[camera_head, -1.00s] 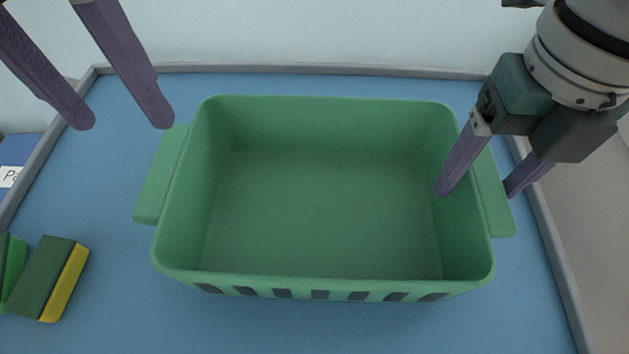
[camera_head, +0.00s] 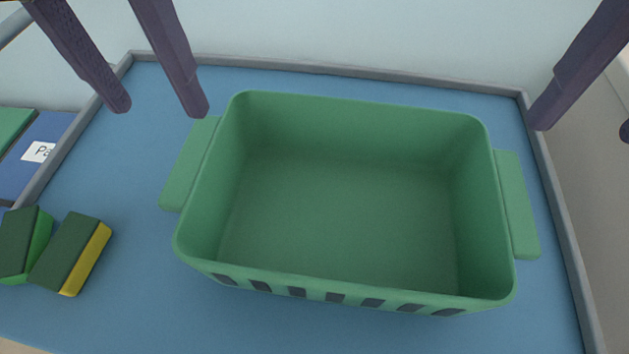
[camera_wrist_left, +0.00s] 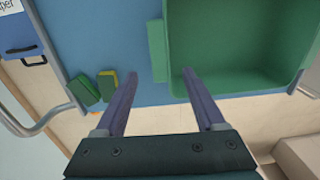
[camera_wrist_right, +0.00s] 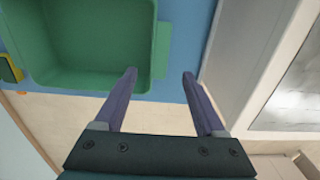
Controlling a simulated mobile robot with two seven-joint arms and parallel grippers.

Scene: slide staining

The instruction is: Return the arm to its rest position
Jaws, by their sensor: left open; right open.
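My left gripper (camera_head: 160,108) is at the upper left of the head view, open, with nothing between its two purple fingers. It also shows open in the left wrist view (camera_wrist_left: 158,75). My right gripper (camera_head: 582,132) is at the right edge of the head view, only its fingers showing. In the right wrist view (camera_wrist_right: 160,75) its fingers are apart and empty. A green bin (camera_head: 345,215) with two side handles stands on the blue tray surface (camera_head: 120,320). The bin is empty. Both grippers appear apart from it.
Two green sponges, one dark green (camera_head: 22,245) and one with a yellow layer (camera_head: 75,255), lie left of the bin. A blue labelled box (camera_head: 30,165) stands beyond the grey tray rim (camera_head: 330,70).

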